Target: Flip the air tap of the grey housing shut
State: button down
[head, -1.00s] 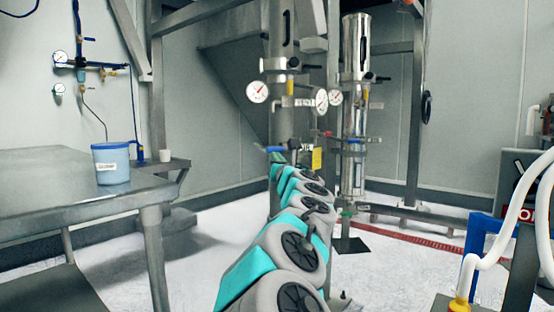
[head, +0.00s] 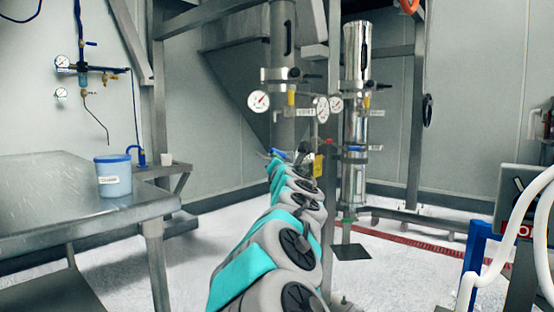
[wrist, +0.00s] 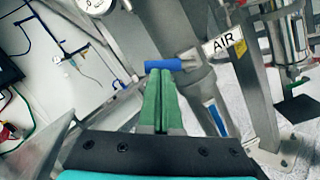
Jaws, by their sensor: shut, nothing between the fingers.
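The grey housing is the tall column (head: 283,115) with a round gauge; its lower pipe also shows in the wrist view (wrist: 205,100). The air tap has a blue handle (wrist: 171,65), which lies crosswise in the wrist view, left of a white AIR label (wrist: 223,43). In the head view the blue handle (head: 278,152) is small and partly hidden by my arm. My gripper (wrist: 163,72) has green fingers closed together and empty. Their tips are at the handle's near side; I cannot tell whether they touch it.
A shiny steel column (head: 355,110) with a gauge stands right of the housing. A steel table (head: 60,195) with a blue bucket (head: 113,178) is at left. A blue post and white hose (head: 480,265) are at front right. Floor behind is open.

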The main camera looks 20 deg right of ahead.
jog(key=r+m+p, duration=0.1)
jog(key=m, duration=0.1)
jog(key=shift+d+r+m+p, duration=0.1)
jog(key=shift+r+m+p, duration=0.05)
jog(key=shift+m+p, duration=0.2)
jog(key=shift+d+r+m+g+h+p, duration=0.15)
jog(key=shift+d+r+m+g+p, duration=0.2)
jog(key=shift+m+p, duration=0.75)
jog(key=shift+d+r+m+g+h+p, duration=0.35)
jog(key=shift+m+p, duration=0.3)
jog(key=shift+m, duration=0.9)
jog(key=shift+d+r+m+g+p, duration=0.2)
jog(key=shift+d+r+m+p, duration=0.25)
jog(key=shift+m+p, duration=0.65)
jog(key=shift+b, duration=0.3)
jog(key=s+a+b, duration=0.1)
jog(key=s+a+f+b, duration=0.1)
jog(key=a, duration=0.1)
jog(key=shift+s+a+f, duration=0.2)
jog(key=shift+a, duration=0.1)
send_near(274, 149)
jog(key=shift+s+a+f, duration=0.1)
jog(key=shift+s+a, duration=0.05)
jog(key=shift+s, duration=1.15)
jog(key=shift+s+a, duration=0.15)
jog(key=shift+s, duration=1.2)
